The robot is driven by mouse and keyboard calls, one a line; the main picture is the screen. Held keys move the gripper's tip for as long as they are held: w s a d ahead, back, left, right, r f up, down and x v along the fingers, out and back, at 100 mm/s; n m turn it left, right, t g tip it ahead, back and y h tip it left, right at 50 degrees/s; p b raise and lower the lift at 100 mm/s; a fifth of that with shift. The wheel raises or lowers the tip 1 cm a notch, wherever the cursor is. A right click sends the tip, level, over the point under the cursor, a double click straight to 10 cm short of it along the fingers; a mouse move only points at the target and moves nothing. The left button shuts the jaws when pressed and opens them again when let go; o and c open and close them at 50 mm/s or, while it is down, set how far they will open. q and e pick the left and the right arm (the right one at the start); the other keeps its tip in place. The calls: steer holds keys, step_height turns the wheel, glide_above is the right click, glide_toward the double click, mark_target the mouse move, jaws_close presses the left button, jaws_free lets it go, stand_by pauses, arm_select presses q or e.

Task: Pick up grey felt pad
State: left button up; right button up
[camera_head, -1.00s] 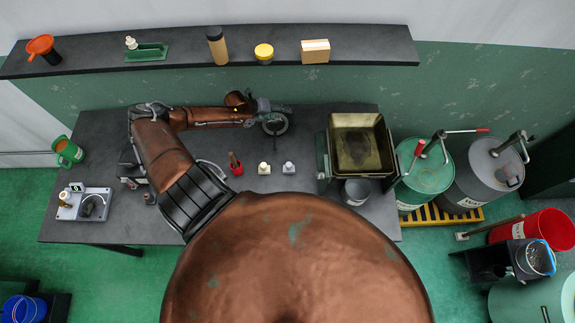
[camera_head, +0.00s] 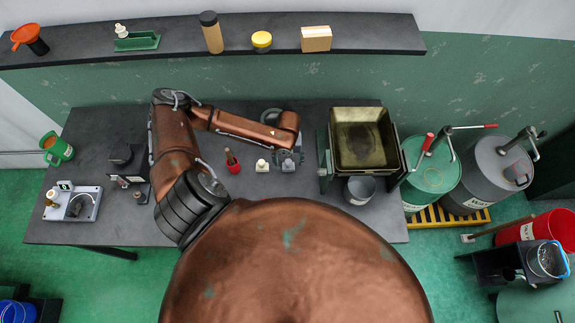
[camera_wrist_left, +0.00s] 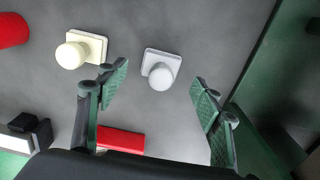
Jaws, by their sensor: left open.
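The grey felt pad (camera_wrist_left: 161,68) is a light grey square block with a round knob. In the left wrist view it lies on the grey bench top, ahead of my left gripper (camera_wrist_left: 160,93) and between the lines of its two green fingers. The fingers are apart, with nothing between them. In the head view the gripper (camera_head: 288,157) is above the pad's spot and mostly covers the pad. A similar cream pad (camera_wrist_left: 81,49) sits to its left, also seen in the head view (camera_head: 262,165). My right gripper is in no view.
A red cup with brushes (camera_head: 232,163) stands left of the pads. A deep olive tray (camera_head: 391,140) and a grey bucket (camera_head: 359,190) stand to the right. In the wrist view a red block (camera_wrist_left: 121,140) lies near the left finger. A shelf (camera_head: 370,30) runs behind.

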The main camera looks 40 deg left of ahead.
mark_target(288, 162)
arm_select(q)
steer(key=shift+f, duration=1.85)
steer(key=shift+c, duration=0.6)
steer(key=c, duration=1.1)
